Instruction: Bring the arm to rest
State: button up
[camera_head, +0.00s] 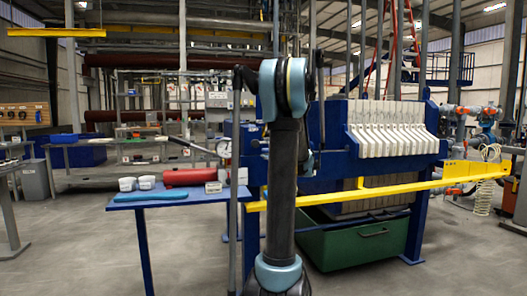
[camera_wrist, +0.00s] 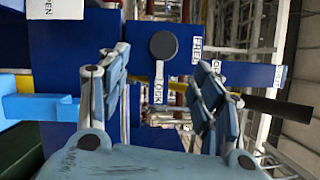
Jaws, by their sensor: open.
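My gripper (camera_wrist: 161,82) is open in the wrist view, its two blue-grey fingers apart with nothing between them. Beyond the fingers is a blue panel (camera_wrist: 75,45) with a round black knob (camera_wrist: 163,45) and labels, among them one reading LOCK (camera_wrist: 158,85) and one reading FREE. My arm stands upright in the middle of the head view, in front of the filter press (camera_head: 340,135). It hides part of the press, and my gripper cannot be made out there.
A blue table (camera_head: 150,200) on the left carries a red cylinder (camera_head: 190,177), white tubs and a blue tool. A yellow rail (camera_head: 400,189) runs along the press above a green bin (camera_head: 350,240). A black bar (camera_wrist: 278,108) lies right of the fingers. Floor at front left is clear.

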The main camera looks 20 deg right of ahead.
jog(key=shift+s+d, duration=0.1)
jog(key=shift+s, duration=0.15)
jog(key=s+a+f+n+g, duration=0.5)
jog(key=s+a+f, duration=0.1)
jog(key=s+a, duration=0.5)
jog(key=s+a+f+n+g, duration=0.4)
jog(key=s+a+f+g, duration=0.15)
jog(key=s+a, duration=0.6)
jog(key=s+d+f+n+g+h, duration=0.2)
jog(key=s+f+n+h, duration=0.1)
jog(key=s+f, duration=0.6)
jog(key=s+d+f+n+g+h, duration=0.2)
jog(key=s+f, duration=0.7)
jog(key=s, duration=0.8)
jog(key=shift+s+f+n+g+h, duration=0.35)
jog(key=shift+n+h, duration=0.45)
jog(key=shift+h, duration=0.2)
